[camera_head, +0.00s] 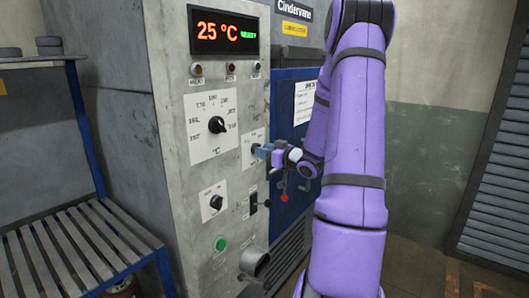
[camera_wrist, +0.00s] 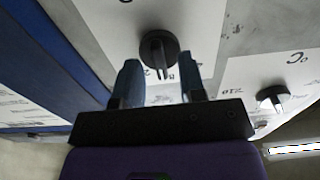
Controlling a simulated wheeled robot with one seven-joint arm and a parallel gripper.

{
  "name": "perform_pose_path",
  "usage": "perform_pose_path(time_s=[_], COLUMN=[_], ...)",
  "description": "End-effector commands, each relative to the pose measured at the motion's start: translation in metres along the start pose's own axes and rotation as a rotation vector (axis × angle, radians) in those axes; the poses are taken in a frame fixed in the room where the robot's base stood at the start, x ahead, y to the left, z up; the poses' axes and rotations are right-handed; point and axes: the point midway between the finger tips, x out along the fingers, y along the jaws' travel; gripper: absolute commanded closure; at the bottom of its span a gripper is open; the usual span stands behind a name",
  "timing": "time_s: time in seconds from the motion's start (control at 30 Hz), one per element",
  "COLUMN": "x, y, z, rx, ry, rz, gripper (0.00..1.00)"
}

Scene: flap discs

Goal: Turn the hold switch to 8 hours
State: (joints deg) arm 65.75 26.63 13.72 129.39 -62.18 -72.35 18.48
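A round black knob (camera_wrist: 159,47) with a ridge sits on a white plate with partly hidden markings in the wrist view. I take it for the hold switch; its setting is not clearly readable. My gripper (camera_wrist: 159,62) is open, with one blue finger on each side of the knob's near edge; I cannot tell if they touch it. In the head view my gripper (camera_head: 262,150) is at the small white plate (camera_head: 251,140) on the grey panel and hides the knob there.
The temperature dial (camera_head: 217,125) is left of my gripper, a smaller knob (camera_head: 215,202) is lower left, and a black switch (camera_head: 253,202) is below. The panel also has a green button (camera_head: 220,243) and a round port (camera_head: 256,262). A slatted bench (camera_head: 85,250) stands left.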

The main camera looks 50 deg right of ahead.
Motion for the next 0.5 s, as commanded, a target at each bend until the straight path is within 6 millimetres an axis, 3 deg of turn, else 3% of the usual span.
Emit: perform_pose_path(time_s=[0.17,0.5], x=[-0.021,-0.083], y=[0.001,0.001], z=[0.0,0.0], rx=[0.0,0.001], ry=[-0.001,-0.002], rz=[0.004,0.004], gripper=[0.63,0.63])
